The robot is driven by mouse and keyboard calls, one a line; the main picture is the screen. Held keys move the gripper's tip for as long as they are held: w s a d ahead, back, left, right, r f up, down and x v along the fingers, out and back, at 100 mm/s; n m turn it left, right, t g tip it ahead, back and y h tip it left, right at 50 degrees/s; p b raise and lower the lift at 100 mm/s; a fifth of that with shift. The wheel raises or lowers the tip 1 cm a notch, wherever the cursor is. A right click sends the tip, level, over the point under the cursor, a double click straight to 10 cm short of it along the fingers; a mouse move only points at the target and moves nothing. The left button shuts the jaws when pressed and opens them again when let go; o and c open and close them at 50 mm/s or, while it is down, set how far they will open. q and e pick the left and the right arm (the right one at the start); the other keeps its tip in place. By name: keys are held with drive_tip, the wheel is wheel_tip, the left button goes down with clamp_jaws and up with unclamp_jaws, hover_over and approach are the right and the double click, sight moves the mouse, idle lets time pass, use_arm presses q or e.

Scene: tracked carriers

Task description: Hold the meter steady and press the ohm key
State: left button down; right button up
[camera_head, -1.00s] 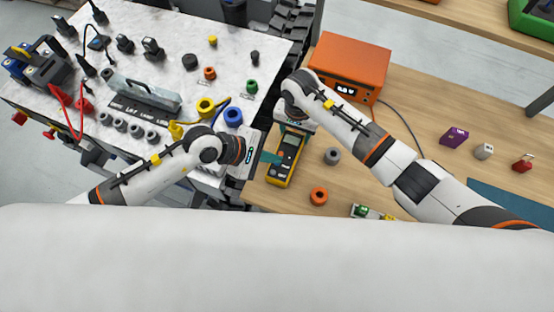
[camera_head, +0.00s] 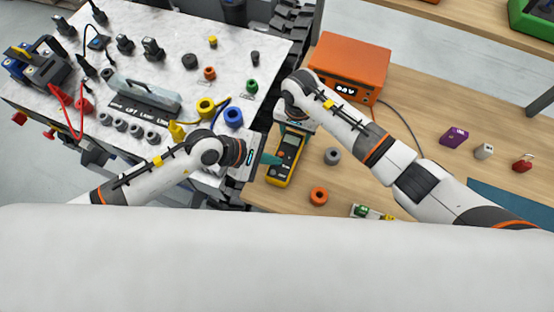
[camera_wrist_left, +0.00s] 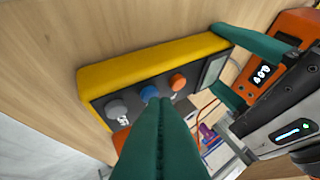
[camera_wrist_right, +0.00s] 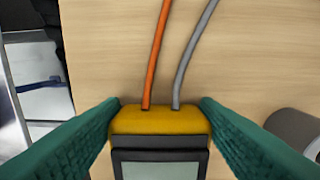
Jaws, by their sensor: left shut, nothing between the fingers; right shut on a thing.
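The yellow meter (camera_head: 284,180) with a black face lies on the wooden table; in the left wrist view its yellow side (camera_wrist_left: 150,62) shows. Its face carries a grey key (camera_wrist_left: 116,108), a blue key (camera_wrist_left: 149,92), an orange key (camera_wrist_left: 178,81) and a grey screen (camera_wrist_right: 160,170). The key labels are too small to read. My right gripper (camera_wrist_right: 160,118) is shut on the meter's screen end, one finger on each side. My left gripper (camera_head: 276,159) is shut and empty. Its fingertips (camera_wrist_left: 163,103) show over the key area near the blue key; contact cannot be told.
An orange box (camera_head: 352,58) with a lit display stands behind the meter. A grey ring (camera_head: 332,156) and an orange ring (camera_head: 319,196) lie to its right. Orange and grey leads (camera_wrist_right: 155,60) leave the meter's end. A cluttered marble-topped table (camera_head: 150,60) is at left.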

use_arm(q)
drive_tip(key=shift+f, duration=0.15)
idle(0.4)
drive_tip(key=shift+r, duration=0.8)
drive_tip(key=shift+r, duration=2.55)
use_arm(e)
drive_tip(key=o, duration=1.3)
drive_tip(key=shift+r, duration=0.15)
wheel_tip(320, 180, up, 12)
